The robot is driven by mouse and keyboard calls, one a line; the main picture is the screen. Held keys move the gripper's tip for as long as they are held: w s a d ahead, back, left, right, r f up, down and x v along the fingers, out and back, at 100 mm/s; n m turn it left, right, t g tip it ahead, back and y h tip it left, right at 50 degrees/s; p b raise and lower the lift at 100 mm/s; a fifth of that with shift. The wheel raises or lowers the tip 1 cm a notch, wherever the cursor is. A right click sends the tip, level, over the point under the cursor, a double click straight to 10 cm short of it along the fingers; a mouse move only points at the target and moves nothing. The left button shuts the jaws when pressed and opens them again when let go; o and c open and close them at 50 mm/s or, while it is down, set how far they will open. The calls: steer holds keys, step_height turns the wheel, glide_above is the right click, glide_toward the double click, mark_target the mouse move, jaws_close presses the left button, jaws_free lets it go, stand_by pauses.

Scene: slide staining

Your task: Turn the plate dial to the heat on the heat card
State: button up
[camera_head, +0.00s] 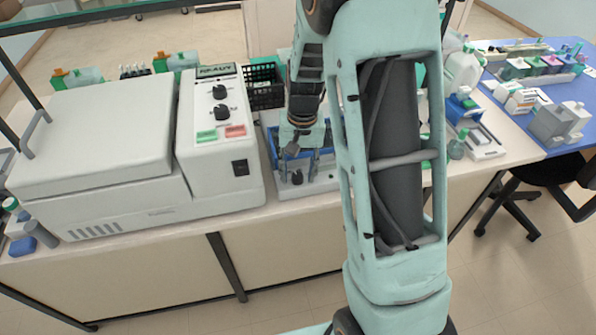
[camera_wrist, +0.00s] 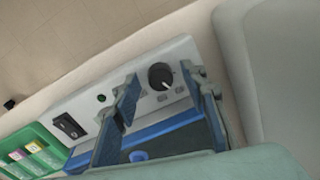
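The plate dial is a round black knob with a white pointer line on the front panel of a pale grey hot plate. It shows in the wrist view (camera_wrist: 161,76) and, small, in the head view (camera_head: 297,177). The pointer slants toward the lower right in the wrist view. In the head view my gripper (camera_head: 302,158) is above the plate. I cannot identify the heat card.
The panel has a black rocker switch (camera_wrist: 69,125) and a green lamp (camera_wrist: 101,98). A green holder with coloured labels (camera_wrist: 30,150) adjoins the plate. A large centrifuge-like machine (camera_head: 100,140) stands left of it, and a black crate (camera_head: 264,85) behind.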

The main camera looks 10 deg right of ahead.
mark_target(300, 175)
step_height(300, 175, up, 12)
steer(key=shift+d, duration=0.3)
stand_by(0.3)
